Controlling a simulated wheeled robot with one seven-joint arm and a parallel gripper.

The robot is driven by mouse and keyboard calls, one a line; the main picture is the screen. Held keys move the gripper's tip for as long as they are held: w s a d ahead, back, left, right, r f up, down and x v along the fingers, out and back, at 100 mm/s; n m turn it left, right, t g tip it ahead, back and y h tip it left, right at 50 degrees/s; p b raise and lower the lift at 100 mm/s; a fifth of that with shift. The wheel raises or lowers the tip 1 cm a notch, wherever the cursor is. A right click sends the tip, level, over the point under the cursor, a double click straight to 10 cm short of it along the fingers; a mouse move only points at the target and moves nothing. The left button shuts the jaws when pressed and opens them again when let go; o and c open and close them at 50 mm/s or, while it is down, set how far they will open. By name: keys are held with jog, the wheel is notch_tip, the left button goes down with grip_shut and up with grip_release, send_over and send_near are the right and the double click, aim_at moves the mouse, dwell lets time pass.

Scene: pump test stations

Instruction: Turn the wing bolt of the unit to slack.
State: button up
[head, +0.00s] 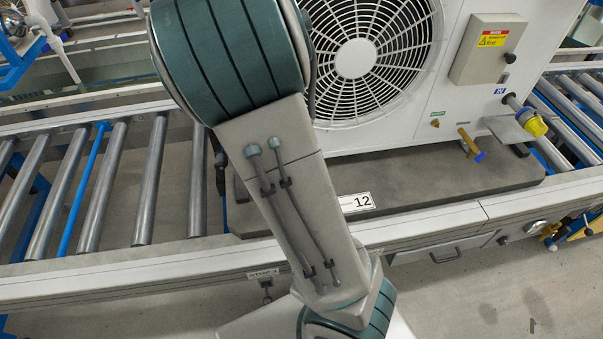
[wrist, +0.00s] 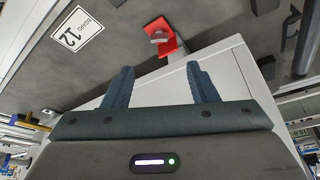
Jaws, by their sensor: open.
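The unit, a white cased machine with a round fan grille (head: 357,58), stands on a dark grey board (head: 440,183) with a label plate (head: 356,202) reading 12. In the wrist view, a small red part with a grey metal piece (wrist: 160,37) sits at the board's edge by the pale rail, near the label plate (wrist: 77,28). It looks like the wing bolt and its fitting, but its exact turn is hard to tell. My gripper (wrist: 160,68) is open, its two blue-grey fingers apart and empty, pointing towards the red part. In the head view my arm hides the gripper and that part.
A roller conveyor (head: 150,180) runs left of the unit, with a blue bar among its rollers. The unit's side carries a control box (head: 487,48), a brass valve with a blue handle (head: 471,145) and a yellow plug (head: 533,122). A drawer (head: 440,255) is below the rail.

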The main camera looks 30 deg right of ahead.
jog(key=b+x, duration=0.6)
jog(key=x, duration=0.8)
jog(key=shift+d+r, duration=0.1)
jog(key=c, duration=1)
jog(key=shift+b, duration=0.55)
